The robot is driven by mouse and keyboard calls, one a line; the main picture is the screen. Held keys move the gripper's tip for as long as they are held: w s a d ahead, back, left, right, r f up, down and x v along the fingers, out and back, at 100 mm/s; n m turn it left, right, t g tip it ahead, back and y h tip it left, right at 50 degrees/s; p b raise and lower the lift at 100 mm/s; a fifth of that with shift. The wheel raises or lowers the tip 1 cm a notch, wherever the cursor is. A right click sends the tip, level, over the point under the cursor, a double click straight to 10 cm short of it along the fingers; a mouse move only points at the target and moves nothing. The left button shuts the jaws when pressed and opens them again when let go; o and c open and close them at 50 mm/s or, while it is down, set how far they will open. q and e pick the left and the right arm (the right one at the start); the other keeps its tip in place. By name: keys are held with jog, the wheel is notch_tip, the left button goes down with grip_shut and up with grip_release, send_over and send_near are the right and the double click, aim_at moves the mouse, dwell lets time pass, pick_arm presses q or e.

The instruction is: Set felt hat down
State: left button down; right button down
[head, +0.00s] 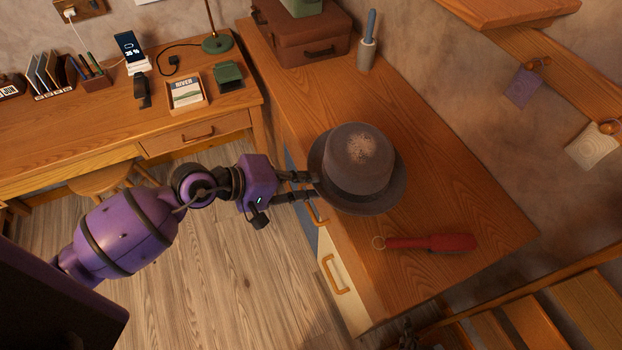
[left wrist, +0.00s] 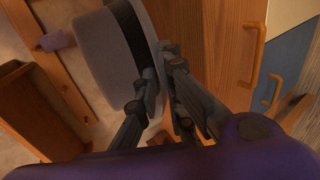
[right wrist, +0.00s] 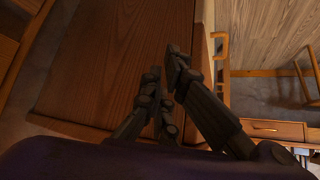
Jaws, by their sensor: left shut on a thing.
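The grey felt hat (head: 360,160), crown up with a pale worn patch on top, is over the wooden cabinet top (head: 440,130) near its front edge. I cannot tell whether its brim touches the wood. My left gripper (head: 313,186) is shut on the near left side of the brim. The left wrist view shows the hat's grey crown and dark band (left wrist: 105,60) beside the left fingertips (left wrist: 165,50). My right gripper (right wrist: 165,62) is in the right wrist view with its fingertips close together and no object visible between them; whether it is shut is unclear.
A brown case (head: 305,40) and a small holder with a blue-handled item (head: 367,52) stand at the back. The wood between them and the hat is clear. A desk (head: 70,140) stands left.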

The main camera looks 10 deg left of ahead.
pick_arm(q)
jog(key=w+a+f+b, duration=0.1)
jog(key=w+f, duration=0.5)
jog(key=f, duration=0.3)
jog(key=shift+a+f, duration=0.15)
jog(key=shift+f, duration=0.1)
jog(key=shift+f, duration=0.15)
jog(key=c, duration=2.3)
grip_release()
jog(key=shift+f, duration=0.15)
jog(key=o, duration=0.4)
jog(key=shift+o, duration=0.2)
